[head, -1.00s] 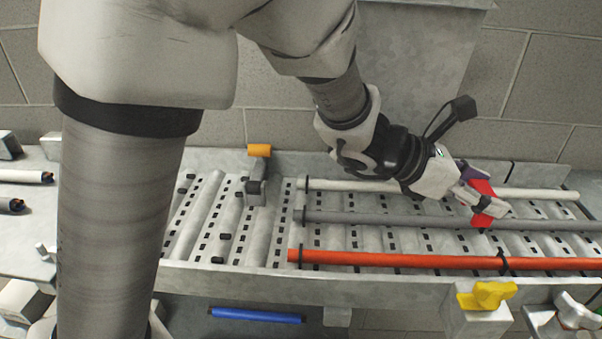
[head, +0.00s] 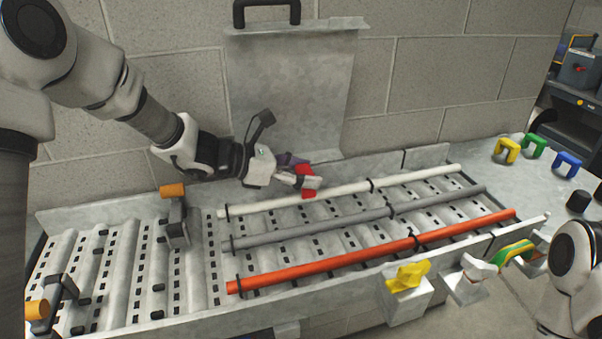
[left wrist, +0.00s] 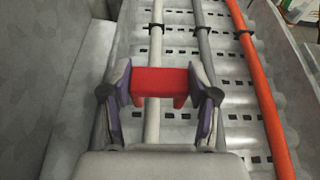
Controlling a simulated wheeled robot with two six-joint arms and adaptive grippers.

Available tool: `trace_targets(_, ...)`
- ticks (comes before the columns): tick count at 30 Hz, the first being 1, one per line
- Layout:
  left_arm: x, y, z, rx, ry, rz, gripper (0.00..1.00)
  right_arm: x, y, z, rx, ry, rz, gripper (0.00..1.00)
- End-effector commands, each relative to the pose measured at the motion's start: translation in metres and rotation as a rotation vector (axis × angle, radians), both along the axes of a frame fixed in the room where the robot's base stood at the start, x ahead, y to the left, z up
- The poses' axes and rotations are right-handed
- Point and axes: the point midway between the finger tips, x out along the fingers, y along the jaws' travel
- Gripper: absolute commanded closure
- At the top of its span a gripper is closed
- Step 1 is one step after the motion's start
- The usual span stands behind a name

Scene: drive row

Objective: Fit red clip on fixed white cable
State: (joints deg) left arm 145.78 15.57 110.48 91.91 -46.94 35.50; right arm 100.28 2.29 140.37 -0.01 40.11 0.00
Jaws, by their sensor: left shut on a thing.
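My left gripper (head: 303,181) is shut on the red clip (head: 307,193) at the back of the tray. The left wrist view shows the clip (left wrist: 159,82) gripped between the two purple-padded fingers, spanning across the line of the white cable (left wrist: 153,122). In the head view the white cable (head: 345,189) runs along the back of the tray, held by black ties. The clip overlaps the cable in both views; I cannot tell whether they touch. My right gripper is out of view; part of my right arm shows at the lower right.
A grey cable (head: 340,223) and a red cable (head: 340,262) run parallel in front, on the slotted tray (head: 120,285). Orange-topped clamps (head: 176,222) stand at the left. Yellow, green and blue clips (head: 508,150) stand at the far right. A wall rises behind.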

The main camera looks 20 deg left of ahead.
Motion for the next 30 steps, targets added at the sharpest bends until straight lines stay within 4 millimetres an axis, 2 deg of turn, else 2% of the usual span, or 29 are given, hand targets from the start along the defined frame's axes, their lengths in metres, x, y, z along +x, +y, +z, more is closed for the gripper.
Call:
trace_targets(2, 0.008, 0.012, 0.002, -0.002, 0.002, 0.004, 0.64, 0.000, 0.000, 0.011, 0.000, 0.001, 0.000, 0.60)
trace_targets(4, 0.006, 0.009, -0.018, 0.000, 0.009, 0.002, 0.64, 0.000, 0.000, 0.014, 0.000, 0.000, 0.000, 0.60)
trace_targets(8, 0.006, 0.009, -0.035, -0.001, 0.004, 0.002, 0.64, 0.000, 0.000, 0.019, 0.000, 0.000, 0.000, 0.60)
trace_targets(19, 0.006, 0.008, -0.042, 0.000, 0.000, 0.001, 0.64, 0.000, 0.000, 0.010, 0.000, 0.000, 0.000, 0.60)
trace_targets(20, 0.006, 0.008, -0.042, 0.000, 0.000, 0.001, 0.37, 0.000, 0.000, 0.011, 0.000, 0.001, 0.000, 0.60)
trace_targets(21, 0.006, 0.008, -0.041, 0.000, 0.000, 0.001, 0.30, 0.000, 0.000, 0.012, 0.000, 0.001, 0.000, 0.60)
trace_targets(30, 0.006, 0.008, -0.039, 0.000, 0.000, 0.001, 0.30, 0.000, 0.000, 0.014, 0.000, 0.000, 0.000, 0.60)
